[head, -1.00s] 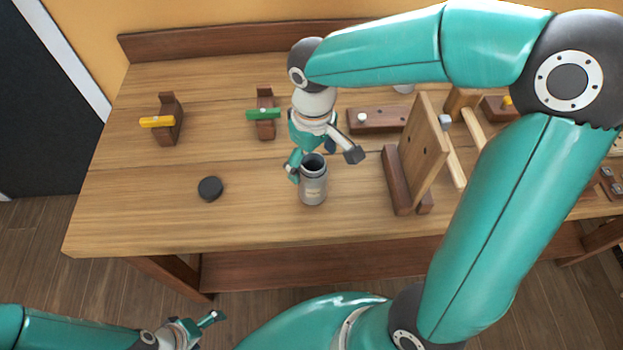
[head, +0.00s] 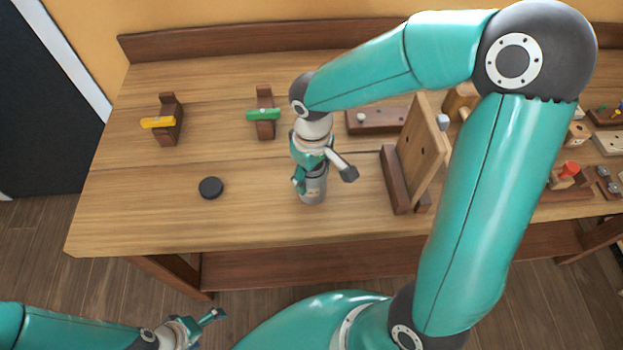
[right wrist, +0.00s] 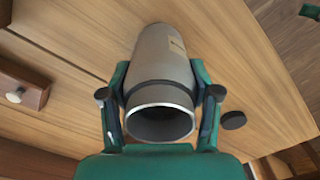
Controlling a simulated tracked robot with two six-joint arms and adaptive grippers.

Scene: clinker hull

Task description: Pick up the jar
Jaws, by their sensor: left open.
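The jar (head: 313,191) is a grey open-topped cylinder with a small tan label, standing upright on the wooden bench near its front edge. My right gripper (head: 323,180) is over it from above and hides its upper part in the head view. In the right wrist view the jar (right wrist: 163,60) has its open mouth towards the camera, and my right gripper (right wrist: 160,94) has a finger on either side of it. My left gripper (head: 209,329) is open and empty, low in front of the bench.
A black disc (head: 210,187) lies left of the jar. Wooden stands with a yellow bar (head: 158,122) and a green bar (head: 263,114) stand behind. An upright wooden board (head: 421,142) stands close on the right. The bench's front left is clear.

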